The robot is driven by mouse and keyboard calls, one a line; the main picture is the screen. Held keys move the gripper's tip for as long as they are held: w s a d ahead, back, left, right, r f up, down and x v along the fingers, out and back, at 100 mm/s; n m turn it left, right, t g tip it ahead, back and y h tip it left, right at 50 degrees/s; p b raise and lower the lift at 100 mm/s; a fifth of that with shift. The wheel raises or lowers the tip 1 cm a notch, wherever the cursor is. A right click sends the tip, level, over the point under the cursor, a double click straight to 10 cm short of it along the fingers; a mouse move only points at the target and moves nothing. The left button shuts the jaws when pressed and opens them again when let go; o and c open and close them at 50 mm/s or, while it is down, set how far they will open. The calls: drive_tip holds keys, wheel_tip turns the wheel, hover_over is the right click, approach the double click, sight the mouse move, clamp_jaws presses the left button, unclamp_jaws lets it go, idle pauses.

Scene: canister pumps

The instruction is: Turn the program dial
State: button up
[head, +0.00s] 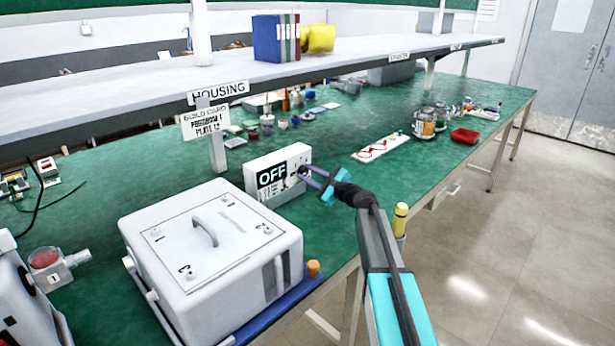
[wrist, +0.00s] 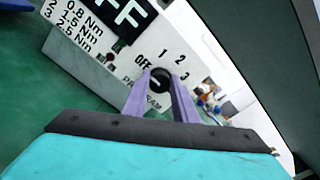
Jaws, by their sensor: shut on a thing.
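The program dial (wrist: 158,78) is a round black knob on the front of a white controller box (head: 262,163). Marks OFF, 1, 2 and 3 are printed around the knob, with PROGRAM below, partly covered. The box's black display (head: 272,177) reads OFF. My gripper (head: 304,173) reaches the box from the right. In the wrist view its two purple fingers (wrist: 159,86) stand on either side of the knob, shut on it. I cannot tell surely which mark the knob points to. A build card (head: 206,122) hangs from the shelf and appears to read PROGRAM 1.
A large white housing (head: 210,262) with a handle stands in front left of the box. A shelf (head: 330,62) overhangs the green bench (head: 345,208). A white card with red lines (head: 381,148), jars (head: 425,124) and a red tray (head: 464,136) lie farther right.

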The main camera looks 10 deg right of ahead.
drive_tip(key=shift+s+a, duration=0.1)
drive_tip(key=shift+a, duration=0.1)
drive_tip(key=o, duration=0.9)
drive_tip(key=shift+o, duration=0.7)
drive_tip(key=shift+d, duration=0.1)
drive_tip(key=b+v, duration=0.1)
drive_tip(key=v, duration=1.2)
drive_tip(key=shift+s+d, duration=0.25)
drive_tip(key=shift+s, duration=0.05)
